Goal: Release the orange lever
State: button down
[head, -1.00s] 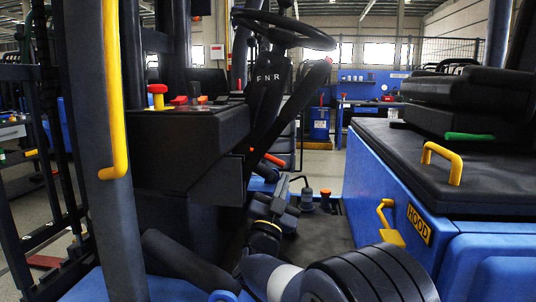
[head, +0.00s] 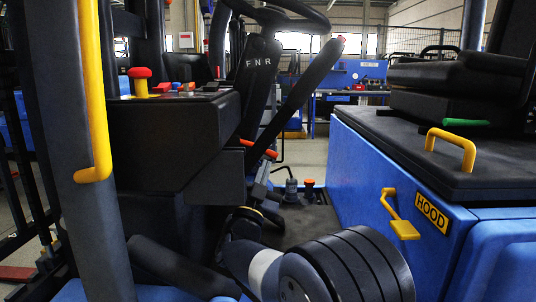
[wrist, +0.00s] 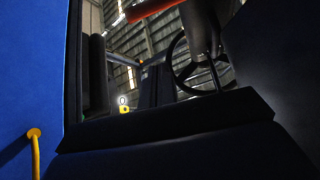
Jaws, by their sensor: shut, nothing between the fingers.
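The orange lever (head: 258,149) sticks out from the side of the dark console, below the steering column, in the head view. An orange piece, likely the same lever, shows at the top of the wrist view (wrist: 153,8). My gripper (head: 269,170) is just below the lever's right end in the head view. It is shut and empty. The head view does not settle whether it touches the lever. Its fingertips are small and dark there, and I cannot make them out clearly in the wrist view.
The dark console (head: 165,140) stands left of my arm, the steering column (head: 262,75) above. The blue hood side (head: 370,165) with a yellow latch (head: 402,226) is on the right. An orange-capped knob (head: 309,184) rises from the floor beside my gripper.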

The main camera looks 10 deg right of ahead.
aim_at(268, 153)
jog(key=x, duration=1)
jog(key=f, duration=0.1)
jog(key=a+f+b, duration=0.1)
jog(key=w+f+b, duration=0.1)
jog(key=f, duration=0.1)
jog(key=shift+a, duration=0.25)
jog(key=shift+a+f+m+g+h, duration=0.1)
jog(key=shift+f+m+g+h, duration=0.15)
jog(key=shift+m, duration=0.35)
